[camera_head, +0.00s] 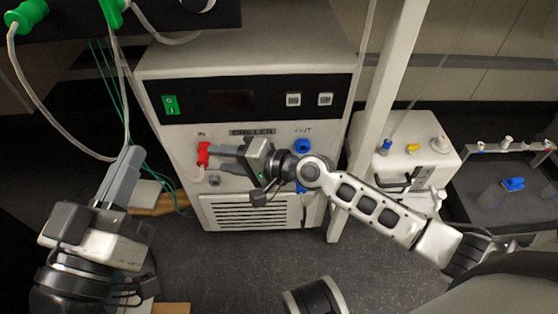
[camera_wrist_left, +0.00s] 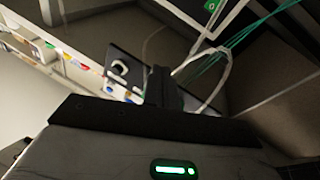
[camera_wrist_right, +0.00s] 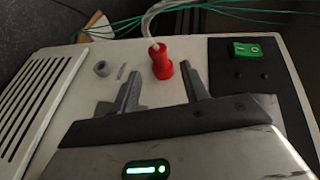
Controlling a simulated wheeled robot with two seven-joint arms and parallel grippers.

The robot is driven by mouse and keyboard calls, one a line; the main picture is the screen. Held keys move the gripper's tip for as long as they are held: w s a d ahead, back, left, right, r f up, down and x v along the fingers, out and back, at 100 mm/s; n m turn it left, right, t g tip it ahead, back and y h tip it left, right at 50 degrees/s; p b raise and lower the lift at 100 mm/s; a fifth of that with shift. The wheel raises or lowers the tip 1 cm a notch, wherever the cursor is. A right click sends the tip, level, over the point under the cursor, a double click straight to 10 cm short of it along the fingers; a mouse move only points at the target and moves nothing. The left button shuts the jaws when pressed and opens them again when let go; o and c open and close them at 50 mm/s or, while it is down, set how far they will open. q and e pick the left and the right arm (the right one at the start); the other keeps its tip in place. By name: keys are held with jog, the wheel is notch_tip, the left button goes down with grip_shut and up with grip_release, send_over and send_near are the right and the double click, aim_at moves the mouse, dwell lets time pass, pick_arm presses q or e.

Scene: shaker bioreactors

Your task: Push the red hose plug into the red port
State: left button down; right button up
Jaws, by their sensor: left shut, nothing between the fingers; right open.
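The red hose plug (camera_head: 203,152) stands at the IN label on the front of the white machine, with a pale hose on it. The right wrist view shows the red plug (camera_wrist_right: 161,64) upright on the panel. The red port itself cannot be told apart from the plug, so I cannot tell how deep it sits. My right gripper (camera_head: 222,158) is open in front of the plug. In the right wrist view its fingertips (camera_wrist_right: 161,82) lie either side of the plug's line, with nothing held. My left gripper (camera_head: 130,158) is shut and empty, left of the machine; its fingers also show in the left wrist view (camera_wrist_left: 162,84).
A blue OUT port (camera_head: 302,146) is right of my right gripper. A grey fitting (camera_head: 214,180) sits below the red plug. A green switch (camera_head: 170,104) is above. A white post (camera_head: 385,100) and a smaller white device (camera_head: 420,150) stand at right. Hoses hang at left.

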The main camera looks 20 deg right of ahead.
pick_arm(q)
jog(key=shift+s+f+n+g, duration=0.1)
jog(key=shift+f+n+g, duration=0.2)
jog(key=shift+f, duration=0.1)
pick_arm(e)
jog(key=v, duration=1.2)
jog(key=shift+s, duration=0.15)
jog(key=shift+d+r, duration=0.1)
jog(key=shift+d, duration=0.05)
